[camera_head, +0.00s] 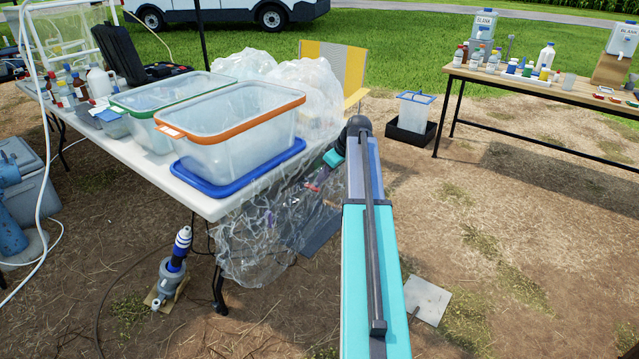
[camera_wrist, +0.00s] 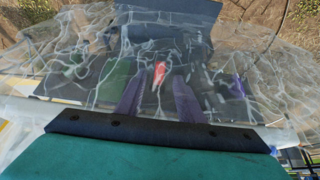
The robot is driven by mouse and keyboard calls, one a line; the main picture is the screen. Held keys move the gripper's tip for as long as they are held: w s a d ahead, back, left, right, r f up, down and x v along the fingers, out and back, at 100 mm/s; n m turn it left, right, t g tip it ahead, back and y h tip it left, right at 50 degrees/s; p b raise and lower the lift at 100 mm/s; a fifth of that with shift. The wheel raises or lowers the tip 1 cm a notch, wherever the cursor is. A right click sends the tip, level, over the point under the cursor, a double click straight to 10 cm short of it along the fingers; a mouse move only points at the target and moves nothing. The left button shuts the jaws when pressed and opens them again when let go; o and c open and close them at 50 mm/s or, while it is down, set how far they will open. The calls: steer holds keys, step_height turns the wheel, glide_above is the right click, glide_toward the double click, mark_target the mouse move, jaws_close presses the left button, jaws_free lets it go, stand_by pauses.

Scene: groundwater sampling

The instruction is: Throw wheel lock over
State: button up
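No part is clearly recognisable as a wheel lock. In the wrist view a small red piece with a pale part (camera_wrist: 159,74) shows through clear plastic film, and I cannot tell what it belongs to. My gripper's two purple fingers (camera_wrist: 159,92) stand apart on either side of it, with a gap around it, also seen through the film. In the head view my gripper (camera_head: 318,181) is small and partly hidden behind the film and my arm, beside the white table's right edge. The crumpled film (camera_head: 255,232) hangs from that edge and hides detail.
The white table (camera_head: 205,205) carries clear bins with an orange rim (camera_head: 235,110) and a green rim (camera_head: 165,95). A grey-blue pump-like device (camera_head: 172,275) stands on the ground. A wooden table (camera_head: 560,92) with bottles is at the right. Bare ground between is mostly clear.

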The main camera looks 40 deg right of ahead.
steer(key=v, duration=0.6)
steer(key=shift+r+p, duration=0.25)
steer(key=shift+p, duration=0.1)
steer(key=shift+s, duration=0.15)
steer(key=s+a+f+m+g+y+p, duration=0.1)
steer(key=a+f+g+p, duration=0.15)
steer(key=a+f, duration=0.9)
steer(key=s+a+f+m+g+p, duration=0.1)
steer(key=s+a+f+g+p, duration=0.15)
steer(key=a+f, duration=0.9)
steer(key=s+a+f+g+p, duration=0.2)
steer(key=s+a+f+p, duration=0.1)
steer(key=s+a+f, duration=0.45)
steer(key=s+a+f+g+p, duration=0.2)
steer(key=s+a+f+p, duration=0.15)
steer(key=s+a, duration=0.65)
steer(key=s+a+f+g+h+p, duration=0.1)
steer(key=s+a, duration=0.2)
steer(key=s, duration=0.4)
steer(key=s+a+f+g+h+p, duration=0.1)
steer(key=s+a+f+p, duration=0.1)
steer(key=s, duration=0.6)
steer(key=shift+a+f+m, duration=0.3)
steer(key=shift+a+m, duration=0.1)
steer(key=shift+a, duration=0.4)
steer(key=shift+s, duration=0.2)
steer(key=shift+c, duration=0.4)
